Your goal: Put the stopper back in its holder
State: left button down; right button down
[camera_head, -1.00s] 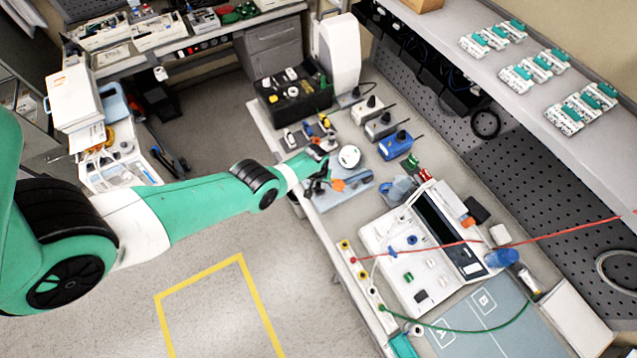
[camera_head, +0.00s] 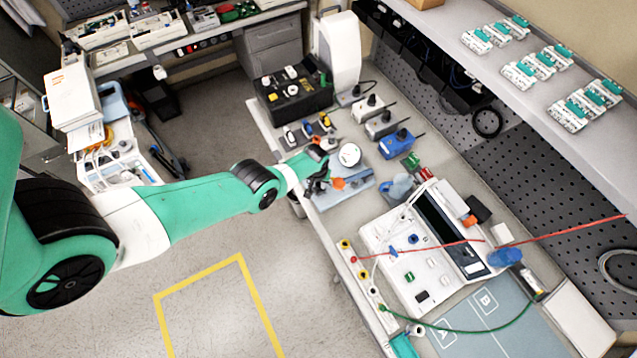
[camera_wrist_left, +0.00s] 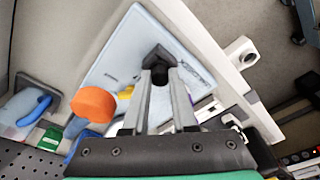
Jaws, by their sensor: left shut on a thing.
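My left gripper (camera_head: 322,185) is over the near edge of a pale blue board (camera_head: 352,186) on the bench. In the left wrist view its two long grey fingers (camera_wrist_left: 162,78) are closed on a small black piece, which looks like the stopper (camera_wrist_left: 158,57). The stopper is at the fingertips, above the board (camera_wrist_left: 130,45); I cannot tell whether it touches it. I cannot pick out its holder with certainty. An orange cap (camera_wrist_left: 94,103) is left of the fingers and shows beside the gripper in the head view (camera_head: 338,183). My right gripper is out of view.
A white round item (camera_head: 349,155) stands just behind the board. A blue box (camera_head: 397,144) and a black case (camera_head: 292,92) are farther back.

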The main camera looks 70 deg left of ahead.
pick_arm(q)
jog(key=shift+f, duration=0.2)
jog(key=shift+c, duration=0.8)
grip_release()
jog(key=shift+r, duration=0.15)
notch_tip(320, 180, up, 7)
jog(key=p, duration=0.7)
jog(key=shift+w, duration=0.1)
